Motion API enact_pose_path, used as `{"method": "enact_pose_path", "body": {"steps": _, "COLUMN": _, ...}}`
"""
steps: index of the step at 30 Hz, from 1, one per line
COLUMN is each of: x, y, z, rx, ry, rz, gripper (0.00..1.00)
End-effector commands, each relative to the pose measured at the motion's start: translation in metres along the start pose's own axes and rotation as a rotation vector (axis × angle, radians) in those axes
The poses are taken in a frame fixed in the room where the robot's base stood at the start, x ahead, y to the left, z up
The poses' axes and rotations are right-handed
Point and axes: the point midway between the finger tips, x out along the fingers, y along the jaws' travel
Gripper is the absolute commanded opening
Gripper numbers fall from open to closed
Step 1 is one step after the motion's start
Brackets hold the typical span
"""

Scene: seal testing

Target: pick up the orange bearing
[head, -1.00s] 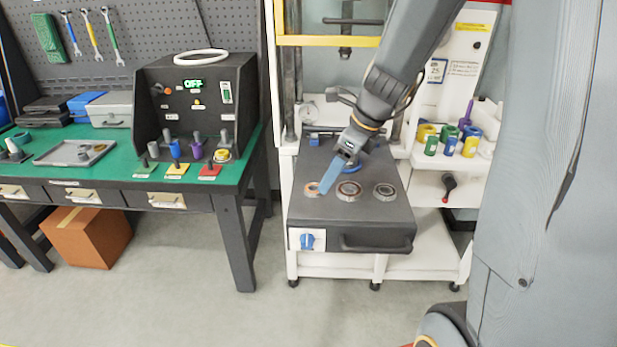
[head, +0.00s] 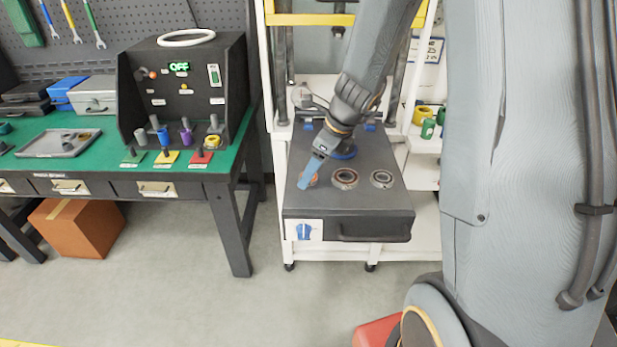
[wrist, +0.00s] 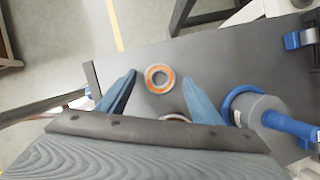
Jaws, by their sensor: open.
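The orange bearing (wrist: 169,79) is a small ring with an orange face, lying flat on the dark top of the drawer unit (head: 292,200). In the wrist view it lies beyond and between the two blue fingers of my gripper (wrist: 160,82), with a gap on each side. In the head view the bearing (head: 314,180) is partly hidden behind the fingers of my gripper (head: 304,184). My gripper is open and empty. Whether the fingertips are down at the bearing's height is hard to tell.
Two grey bearings, one in the middle (head: 345,185) and one at the right (head: 382,186), lie in a row beside the orange one. A blue-and-grey cylindrical part (wrist: 262,112) stands close to the right finger. A green workbench (head: 110,165) stands to the left.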

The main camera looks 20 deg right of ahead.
Motion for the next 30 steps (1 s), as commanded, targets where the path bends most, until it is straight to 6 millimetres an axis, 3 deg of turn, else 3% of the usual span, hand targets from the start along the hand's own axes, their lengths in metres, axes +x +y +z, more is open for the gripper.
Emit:
{"method": "enact_pose_path", "body": {"steps": 9, "x": 0.005, "y": 0.000, "z": 0.001, "rx": -0.002, "ry": 0.000, "rz": 0.000, "gripper": 0.59}}
{"method": "enact_pose_path", "body": {"steps": 18, "x": 0.005, "y": 0.000, "z": 0.001, "rx": -0.002, "ry": 0.000, "rz": 0.000, "gripper": 0.12}}
{"method": "enact_pose_path", "body": {"steps": 26, "x": 0.001, "y": 0.000, "z": 0.003, "rx": -0.002, "ry": -0.001, "rz": -0.002, "gripper": 0.12}}
{"method": "enact_pose_path", "body": {"steps": 30, "x": -0.016, "y": -0.001, "z": 0.010, "rx": -0.004, "ry": -0.003, "rz": -0.004, "gripper": 0.12}}
